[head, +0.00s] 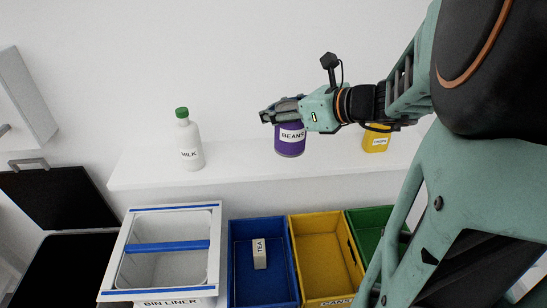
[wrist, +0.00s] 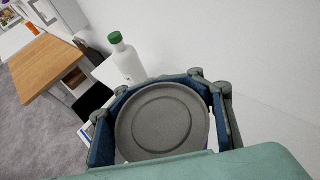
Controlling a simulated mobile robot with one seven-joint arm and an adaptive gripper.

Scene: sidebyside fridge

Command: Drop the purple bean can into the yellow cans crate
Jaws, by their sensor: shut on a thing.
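The purple bean can (head: 290,142), labelled BEANS, is upright in my gripper (head: 283,112) at the white shelf. In the wrist view the can's grey round lid (wrist: 163,118) fills the space between the two fingers of my gripper (wrist: 162,112). The gripper is shut on the can. I cannot tell whether the can's base touches the shelf. The yellow cans crate (head: 324,272), labelled CANS, is below the shelf, lower and a little right of the can. Its visible floor looks empty; my arm is near its right side.
A milk bottle (head: 188,140) stands on the shelf (head: 235,165) to the left. A yellow can (head: 375,140) is behind my wrist at right. The bin liner box (head: 164,247), blue crate (head: 262,285) with a tea box (head: 260,254), and green crate (head: 367,220) flank the yellow crate.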

